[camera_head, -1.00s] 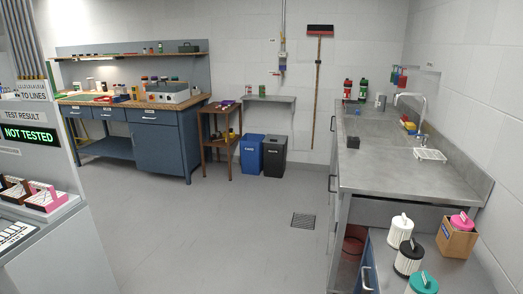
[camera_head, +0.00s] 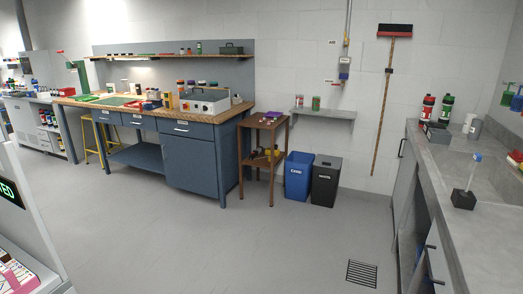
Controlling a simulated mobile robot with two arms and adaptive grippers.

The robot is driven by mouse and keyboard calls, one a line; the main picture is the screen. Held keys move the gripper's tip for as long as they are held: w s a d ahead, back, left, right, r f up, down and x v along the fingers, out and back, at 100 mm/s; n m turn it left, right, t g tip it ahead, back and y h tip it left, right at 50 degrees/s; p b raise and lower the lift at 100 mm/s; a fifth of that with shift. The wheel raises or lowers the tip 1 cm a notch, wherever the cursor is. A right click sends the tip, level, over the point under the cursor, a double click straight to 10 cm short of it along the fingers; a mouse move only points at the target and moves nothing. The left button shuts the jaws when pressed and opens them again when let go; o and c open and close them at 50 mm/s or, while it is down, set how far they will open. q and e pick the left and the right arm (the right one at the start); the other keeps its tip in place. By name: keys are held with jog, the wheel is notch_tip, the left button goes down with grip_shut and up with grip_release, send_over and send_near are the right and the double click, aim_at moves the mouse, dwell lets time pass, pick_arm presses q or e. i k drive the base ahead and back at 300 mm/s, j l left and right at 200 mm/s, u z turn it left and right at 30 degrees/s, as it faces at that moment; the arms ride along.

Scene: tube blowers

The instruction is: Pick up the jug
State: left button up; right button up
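A small pale grey upright vessel (camera_head: 474,128), which looks like the jug, stands on the grey counter (camera_head: 452,165) at the right, near the back wall. It is right of a red bottle (camera_head: 427,107) and a green bottle (camera_head: 446,109). It is too small to make out a handle or spout clearly. Neither of my grippers is in view.
A blue bin (camera_head: 298,175) and a black bin (camera_head: 325,180) stand by the back wall, beside a wooden stand (camera_head: 262,150). A blue workbench (camera_head: 190,150) is at the left. A dark block (camera_head: 463,199) sits on the counter. The middle floor (camera_head: 230,245) is clear.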

aim_at(316, 100)
jog(key=i, duration=2.9)
